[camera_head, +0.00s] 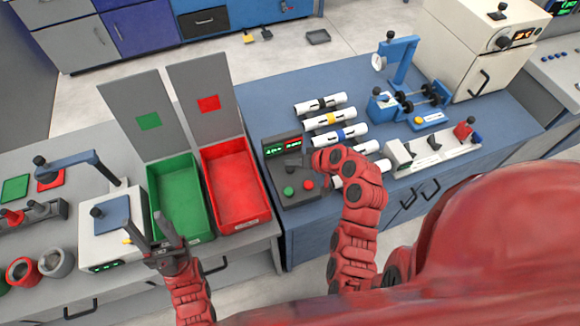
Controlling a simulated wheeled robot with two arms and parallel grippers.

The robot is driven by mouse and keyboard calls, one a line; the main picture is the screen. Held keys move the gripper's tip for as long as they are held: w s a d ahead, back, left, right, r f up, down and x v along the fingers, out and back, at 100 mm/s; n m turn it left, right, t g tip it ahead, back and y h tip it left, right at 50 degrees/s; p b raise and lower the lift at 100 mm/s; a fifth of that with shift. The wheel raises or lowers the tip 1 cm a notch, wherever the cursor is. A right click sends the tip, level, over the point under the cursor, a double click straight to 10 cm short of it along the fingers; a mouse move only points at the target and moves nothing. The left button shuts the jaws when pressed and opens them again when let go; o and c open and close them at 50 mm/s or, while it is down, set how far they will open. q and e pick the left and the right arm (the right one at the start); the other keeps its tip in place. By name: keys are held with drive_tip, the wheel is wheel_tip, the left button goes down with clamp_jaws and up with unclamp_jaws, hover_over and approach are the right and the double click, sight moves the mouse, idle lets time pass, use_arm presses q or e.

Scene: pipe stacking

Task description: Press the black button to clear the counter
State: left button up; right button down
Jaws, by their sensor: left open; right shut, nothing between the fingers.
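I cannot make out the black button; my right gripper covers part of the box. My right gripper (291,164) is shut and empty, over the counter's face just below the display; I cannot tell whether it touches. My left gripper (148,226) is open and empty, in front of the green bin (182,236).
A red bin (240,224) stands beside the green one, with grey panels behind both. Several white pipes (327,120) with coloured bands lie right of the counter, partly behind my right arm.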

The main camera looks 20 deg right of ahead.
sight(293, 170)
drive_tip(key=shift+f+b, duration=0.45)
drive_tip(key=shift+b, duration=0.1)
drive_tip(key=shift+f+b, duration=0.45)
drive_tip(key=shift+b, duration=0.05)
idle(0.6)
drive_tip(key=shift+r, duration=0.1)
drive_tip(key=shift+r+p, duration=0.3)
drive_tip(key=shift+r, duration=0.55)
drive_tip(key=shift+r+p, duration=1)
drive_tip(key=shift+r, duration=1.5)
